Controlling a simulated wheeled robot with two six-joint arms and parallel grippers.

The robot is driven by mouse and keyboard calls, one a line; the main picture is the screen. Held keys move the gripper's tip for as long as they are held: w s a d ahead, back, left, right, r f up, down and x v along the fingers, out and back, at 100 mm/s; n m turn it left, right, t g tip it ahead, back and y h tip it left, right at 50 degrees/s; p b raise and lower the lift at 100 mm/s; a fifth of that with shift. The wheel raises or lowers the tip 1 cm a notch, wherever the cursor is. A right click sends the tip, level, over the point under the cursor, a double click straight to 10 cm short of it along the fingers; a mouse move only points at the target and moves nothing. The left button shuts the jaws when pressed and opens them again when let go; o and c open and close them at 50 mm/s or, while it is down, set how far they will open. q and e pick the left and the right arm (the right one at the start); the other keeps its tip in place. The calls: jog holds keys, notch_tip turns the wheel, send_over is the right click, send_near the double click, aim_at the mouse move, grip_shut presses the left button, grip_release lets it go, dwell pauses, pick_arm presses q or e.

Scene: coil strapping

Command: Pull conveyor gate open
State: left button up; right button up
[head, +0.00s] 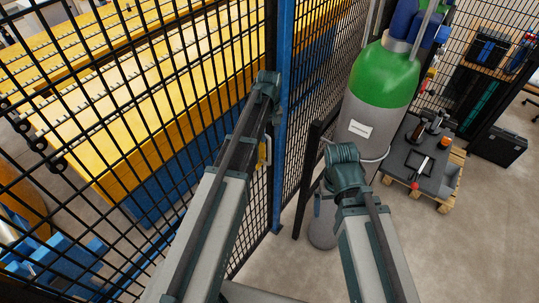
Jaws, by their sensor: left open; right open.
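A black mesh panel (110,190), which looks like the conveyor gate, fills the left half of the head view. Its right edge stands close beside a blue post (281,120), and I see no clear gap there. A small yellow piece (263,152), possibly the gate's handle or latch, shows near that edge, just right of my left arm. My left arm reaches up in front of the panel and hides part of it. My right arm bends in front of a gas cylinder. Neither gripper's fingers are visible; the arm links hide where they would be.
Yellow conveyor beams (110,95) lie behind the mesh. A grey and green gas cylinder (375,105) stands right of the post, near my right arm. A pallet (445,195) with tools and a black case (497,146) are farther right. Floor (475,255) at lower right is clear.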

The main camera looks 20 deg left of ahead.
aim_at(270, 149)
pick_arm(q)
notch_tip(270, 149, down, 8)
jog(key=b, duration=0.7)
jog(key=shift+f, duration=0.15)
grip_shut()
jog(key=shift+w, duration=0.15)
dwell(0.8)
